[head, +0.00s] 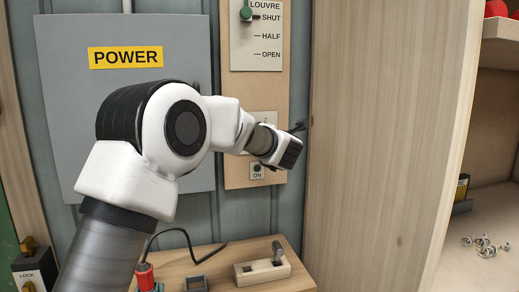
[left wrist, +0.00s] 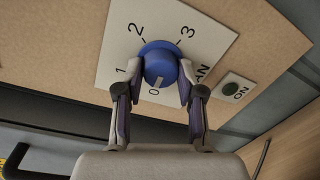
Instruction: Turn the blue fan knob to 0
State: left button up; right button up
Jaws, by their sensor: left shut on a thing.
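The blue fan knob (left wrist: 161,66) sits on a white dial plate (left wrist: 115,58) marked 0, 1, 2 and 3 in the left wrist view. Its white pointer mark lies on the side facing the 0. My left gripper (left wrist: 160,76) has one finger on each side of the knob and is shut on it. In the head view my left gripper (head: 290,150) is at the wooden panel, hiding the knob; only the dial plate's top edge (head: 263,117) with the 2 shows. My right gripper is not in view.
An ON button (head: 257,170) is just below the dial. The louvre lever (head: 246,14) is above, at SHUT. A tall wooden partition (head: 385,130) stands close on the right. A grey POWER box (head: 65,130) is left. A wooden bench (head: 215,262) with a toggle block (head: 263,270) lies below.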

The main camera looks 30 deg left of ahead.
pick_arm(q)
jog(key=shift+r+n+b, duration=0.15)
jog(key=shift+n+b, duration=1.05)
jog(key=o, duration=1.2)
jog(key=shift+c, duration=0.2)
